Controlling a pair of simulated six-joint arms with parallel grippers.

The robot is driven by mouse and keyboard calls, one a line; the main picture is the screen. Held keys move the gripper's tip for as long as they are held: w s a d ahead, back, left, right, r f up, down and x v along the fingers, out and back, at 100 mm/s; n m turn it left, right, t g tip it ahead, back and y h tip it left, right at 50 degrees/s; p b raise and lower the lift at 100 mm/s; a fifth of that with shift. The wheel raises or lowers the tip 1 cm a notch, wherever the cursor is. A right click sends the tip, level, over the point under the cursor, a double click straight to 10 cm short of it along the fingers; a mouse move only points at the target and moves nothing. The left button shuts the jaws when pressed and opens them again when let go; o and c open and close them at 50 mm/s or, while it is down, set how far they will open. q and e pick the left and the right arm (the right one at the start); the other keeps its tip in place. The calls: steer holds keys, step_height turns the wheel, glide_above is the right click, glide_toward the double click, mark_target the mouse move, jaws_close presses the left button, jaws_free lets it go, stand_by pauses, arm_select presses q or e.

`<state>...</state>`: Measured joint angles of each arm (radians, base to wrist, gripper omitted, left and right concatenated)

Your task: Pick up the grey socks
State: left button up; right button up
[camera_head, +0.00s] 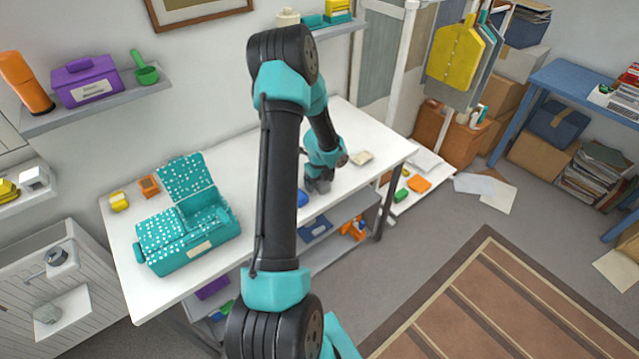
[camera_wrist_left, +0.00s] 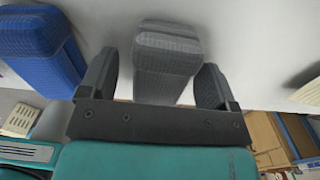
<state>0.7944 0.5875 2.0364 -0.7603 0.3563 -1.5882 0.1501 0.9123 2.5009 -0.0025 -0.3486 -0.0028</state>
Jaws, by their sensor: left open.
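The grey socks (camera_wrist_left: 168,42) are a folded, ribbed bundle on the white table. In the left wrist view they lie between the two fingers of my left gripper (camera_wrist_left: 159,66), with a narrow gap visible on each side. The gripper is open around them. In the head view my left gripper (camera_head: 319,184) is low over the right part of the table, and I cannot clearly tell the socks from its dark fingers there. My right gripper is not in view.
A blue folded bundle (camera_wrist_left: 38,45) lies close beside the left finger; it also shows in the head view (camera_head: 302,198). A beige item (camera_head: 361,158) lies to the right. A teal dotted box (camera_head: 185,245) stands open on the left of the table (camera_head: 125,262).

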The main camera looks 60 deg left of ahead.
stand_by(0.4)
arm_select(q)
steer(key=c, duration=1)
steer(key=shift+r, duration=0.1)
steer(key=shift+r, duration=0.5)
step_height(320, 180, up, 3)
steer(key=shift+f, duration=0.2)
steer(key=s+d, duration=0.2)
steer(key=d, duration=0.2)
steer(key=s+d+r, duration=0.1)
steer(key=s+d, duration=0.2)
steer(key=d, duration=0.2)
steer(key=s+d, duration=0.3)
steer(key=d, duration=0.1)
steer(key=shift+d+r, duration=0.15)
steer(key=shift+d, duration=0.25)
